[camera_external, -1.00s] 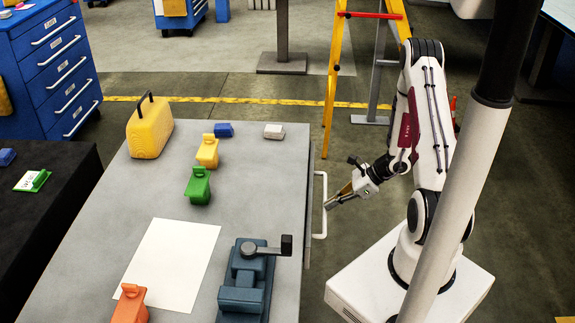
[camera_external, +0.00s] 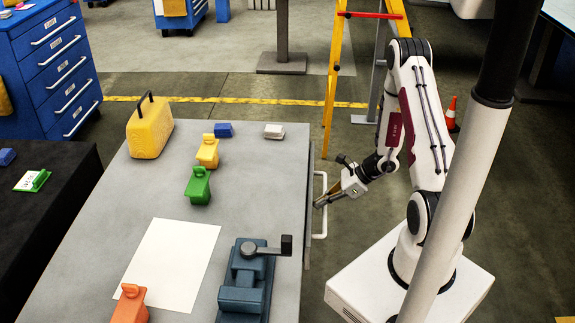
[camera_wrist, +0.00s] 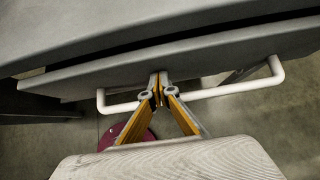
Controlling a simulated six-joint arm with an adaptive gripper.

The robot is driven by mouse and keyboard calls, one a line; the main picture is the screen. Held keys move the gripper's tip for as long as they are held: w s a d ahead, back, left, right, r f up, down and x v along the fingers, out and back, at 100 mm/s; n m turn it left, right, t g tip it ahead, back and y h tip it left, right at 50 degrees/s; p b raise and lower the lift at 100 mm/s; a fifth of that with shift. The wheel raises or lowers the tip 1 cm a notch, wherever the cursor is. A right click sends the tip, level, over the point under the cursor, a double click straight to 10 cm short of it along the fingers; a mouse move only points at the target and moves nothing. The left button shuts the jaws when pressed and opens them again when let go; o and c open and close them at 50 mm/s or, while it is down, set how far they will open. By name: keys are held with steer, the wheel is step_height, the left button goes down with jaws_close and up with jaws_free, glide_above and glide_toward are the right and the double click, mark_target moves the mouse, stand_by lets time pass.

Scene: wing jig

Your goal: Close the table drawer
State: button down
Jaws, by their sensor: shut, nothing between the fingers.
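The table drawer (camera_wrist: 215,62) is at the table's right side in the external view, its grey front seen close up in the wrist view. A narrow dark gap shows between the drawer front and the tabletop edge in the wrist view. The white bar handle (camera_external: 324,225) stands out from the front and also shows in the wrist view (camera_wrist: 235,88). My gripper (camera_external: 317,204) is shut and empty. In the wrist view its fingertips (camera_wrist: 159,78) reach across the handle bar to the drawer front; I cannot tell whether they touch it.
The grey tabletop (camera_external: 255,185) holds a yellow case (camera_external: 149,133), small coloured blocks, a white sheet (camera_external: 172,265) and a blue vise-like device (camera_external: 246,285). A yellow ladder (camera_external: 333,80) stands behind. Floor between table and my base is clear.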

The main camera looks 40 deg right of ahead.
mark_target(310, 201)
steer(key=shift+w+a, duration=1.65)
steer(key=shift+a, duration=0.05)
steer(key=shift+r, duration=0.1)
steer(key=shift+d, duration=0.1)
steer(key=shift+s+d, duration=0.35)
steer(key=s+d+f+v, duration=0.1)
steer(key=v, duration=1.1)
steer(key=shift+s+d+f, duration=0.2)
steer(key=shift+s+f, duration=0.05)
